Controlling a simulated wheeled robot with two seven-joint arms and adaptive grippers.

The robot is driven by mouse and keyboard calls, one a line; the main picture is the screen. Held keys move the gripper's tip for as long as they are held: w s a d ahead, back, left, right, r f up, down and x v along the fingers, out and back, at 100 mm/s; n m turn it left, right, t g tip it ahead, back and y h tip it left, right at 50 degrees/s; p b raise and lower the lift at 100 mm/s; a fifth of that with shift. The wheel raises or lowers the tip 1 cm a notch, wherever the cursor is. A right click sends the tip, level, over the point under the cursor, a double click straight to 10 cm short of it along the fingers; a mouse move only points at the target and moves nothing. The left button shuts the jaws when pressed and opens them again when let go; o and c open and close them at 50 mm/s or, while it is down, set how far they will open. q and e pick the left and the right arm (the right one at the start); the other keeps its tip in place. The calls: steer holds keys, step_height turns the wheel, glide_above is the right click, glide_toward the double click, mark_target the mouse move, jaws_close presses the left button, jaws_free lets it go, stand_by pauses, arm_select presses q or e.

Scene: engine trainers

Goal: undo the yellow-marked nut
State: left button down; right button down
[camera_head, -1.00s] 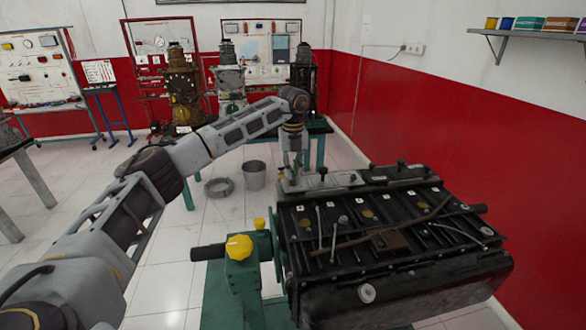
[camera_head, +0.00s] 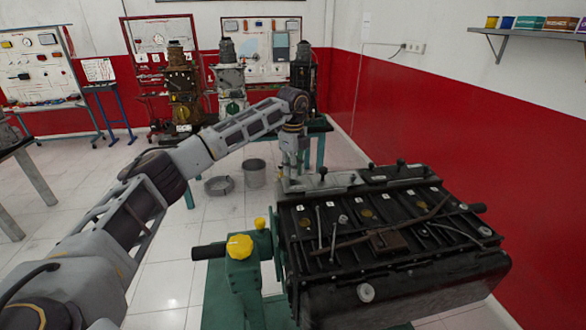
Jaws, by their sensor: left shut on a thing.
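The black engine block (camera_head: 400,275) lies on a green stand at the right. My left arm reaches across from the left, and my left gripper (camera_head: 291,174) points down at the far left corner of the block's top. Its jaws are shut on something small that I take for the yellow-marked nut. The nut itself is hidden by the fingers, and no yellow mark shows there. My right gripper is not in view.
Rods and a rusty bar lie across the block's top. Yellow knobs (camera_head: 239,246) stand on the green stand (camera_head: 243,282). A bucket (camera_head: 255,173) and a grey ring (camera_head: 219,186) are on the floor behind. A red and white wall (camera_head: 470,140) bounds the right side.

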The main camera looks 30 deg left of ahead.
arm_select(q)
steer(key=shift+r+n, duration=0.1)
steer(key=shift+n, duration=0.5)
steer(key=c, duration=1.4)
jaws_free()
steer(key=shift+r, duration=5.9)
steer(key=shift+f, duration=0.1)
